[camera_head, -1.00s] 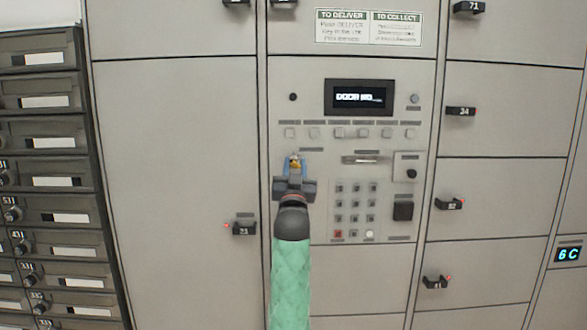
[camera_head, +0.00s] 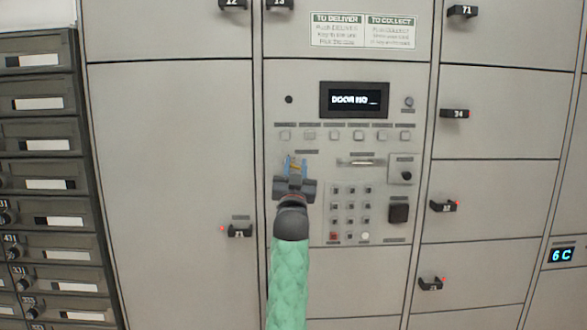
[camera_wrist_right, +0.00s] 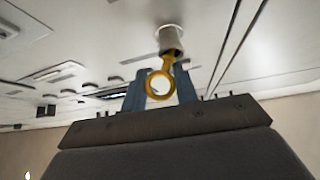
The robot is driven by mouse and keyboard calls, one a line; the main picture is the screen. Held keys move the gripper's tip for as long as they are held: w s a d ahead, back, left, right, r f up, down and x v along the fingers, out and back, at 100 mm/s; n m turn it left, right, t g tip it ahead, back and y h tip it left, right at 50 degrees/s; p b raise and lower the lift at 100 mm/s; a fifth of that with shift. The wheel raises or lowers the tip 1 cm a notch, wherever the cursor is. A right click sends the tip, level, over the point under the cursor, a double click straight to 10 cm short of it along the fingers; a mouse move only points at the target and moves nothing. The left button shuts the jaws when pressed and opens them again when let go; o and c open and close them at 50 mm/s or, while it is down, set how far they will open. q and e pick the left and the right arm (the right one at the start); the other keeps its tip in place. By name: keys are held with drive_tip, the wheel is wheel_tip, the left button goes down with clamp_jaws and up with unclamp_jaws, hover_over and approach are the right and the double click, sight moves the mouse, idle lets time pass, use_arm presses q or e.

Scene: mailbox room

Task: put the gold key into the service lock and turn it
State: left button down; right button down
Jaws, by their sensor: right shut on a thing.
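The gold key (camera_wrist_right: 160,86) is held between the blue fingers of my right gripper (camera_wrist_right: 161,92), with its ring-shaped bow facing the wrist camera. Its short shank rises to the round grey service lock (camera_wrist_right: 170,41) and meets the lock's lower end. I cannot tell whether the tip is inside or only in front of it. In the head view my right gripper (camera_head: 296,165) is in front of the control panel, below the left end of the button row, and covers the lock. Only a little of the key shows there. My left gripper is not in view.
The panel carries a lit display (camera_head: 354,100), a keypad (camera_head: 351,206) right of my gripper and a small lock plate (camera_head: 403,170). Locker doors with black handles (camera_head: 240,231) surround it. Dark mailboxes (camera_head: 38,145) stand at the left.

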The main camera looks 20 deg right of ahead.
drive_tip(key=shift+a+m, duration=0.5)
drive_tip(key=shift+a, duration=0.55)
drive_tip(key=shift+d+f+n+y+p, duration=0.1)
drive_tip(key=shift+n+y+p, duration=0.35)
drive_tip(key=shift+n, duration=0.15)
drive_tip(key=shift+d+f+n+y+p, duration=0.1)
drive_tip(key=shift+n+y+p, duration=0.35)
drive_tip(key=shift+n, duration=0.15)
drive_tip(key=n+y+p, duration=0.1)
drive_tip(key=n, duration=0.1)
drive_tip(key=n+t+y+p, duration=0.1)
drive_tip(key=n+y+p, duration=0.1)
drive_tip(key=r+n+y+p, duration=0.1)
drive_tip(key=n+y+p, duration=0.1)
drive_tip(key=n, duration=0.1)
drive_tip(key=shift+w+a, duration=0.1)
drive_tip(key=shift+a, duration=0.05)
